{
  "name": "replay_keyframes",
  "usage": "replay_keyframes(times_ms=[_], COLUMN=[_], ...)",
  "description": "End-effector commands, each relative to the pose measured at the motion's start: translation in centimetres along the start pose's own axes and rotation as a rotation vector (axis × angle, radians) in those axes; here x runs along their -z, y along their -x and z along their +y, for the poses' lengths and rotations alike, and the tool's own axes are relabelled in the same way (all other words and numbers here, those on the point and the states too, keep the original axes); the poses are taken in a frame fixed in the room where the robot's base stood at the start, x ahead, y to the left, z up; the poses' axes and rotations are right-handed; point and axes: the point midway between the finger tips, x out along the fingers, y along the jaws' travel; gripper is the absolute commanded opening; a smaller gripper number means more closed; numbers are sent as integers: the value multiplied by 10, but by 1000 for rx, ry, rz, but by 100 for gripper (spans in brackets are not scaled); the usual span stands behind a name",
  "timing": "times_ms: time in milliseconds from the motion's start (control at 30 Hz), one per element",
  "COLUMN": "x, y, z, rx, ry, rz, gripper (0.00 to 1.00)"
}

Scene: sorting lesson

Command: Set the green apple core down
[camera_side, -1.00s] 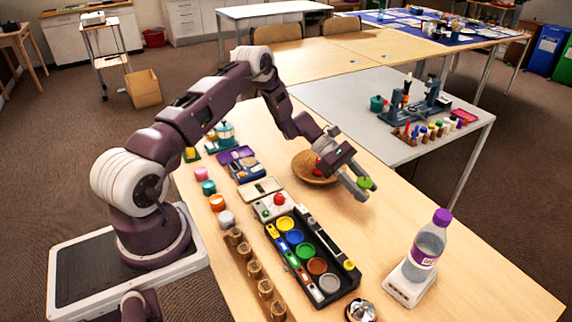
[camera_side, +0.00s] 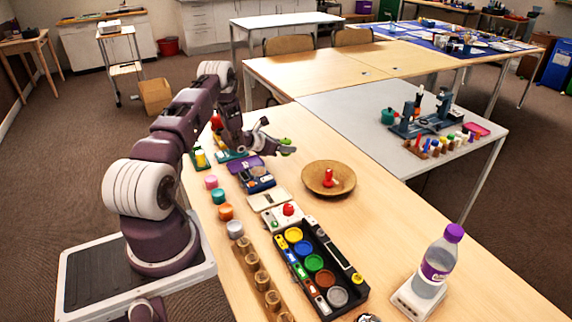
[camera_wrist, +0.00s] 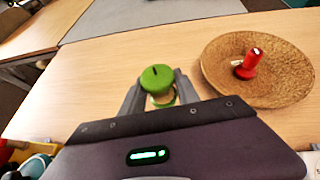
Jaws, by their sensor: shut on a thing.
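A brown bowl (camera_side: 344,188) with a red core-like piece (camera_side: 328,177) in it is right of my gripper. A black paint tray (camera_side: 330,283) and a bottle (camera_side: 438,258) stand nearer.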

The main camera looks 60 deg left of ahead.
Motion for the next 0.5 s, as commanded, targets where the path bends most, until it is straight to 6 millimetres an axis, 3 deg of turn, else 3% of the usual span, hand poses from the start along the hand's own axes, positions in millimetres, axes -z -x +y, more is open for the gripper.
replay_keyframes(times_ms=[300, 500], x=[49, 51], y=[-28, -30], z=[-2, -2], rx=[3, 3], ry=[-2, -3], rz=[-3, -4], gripper=[0, 0])
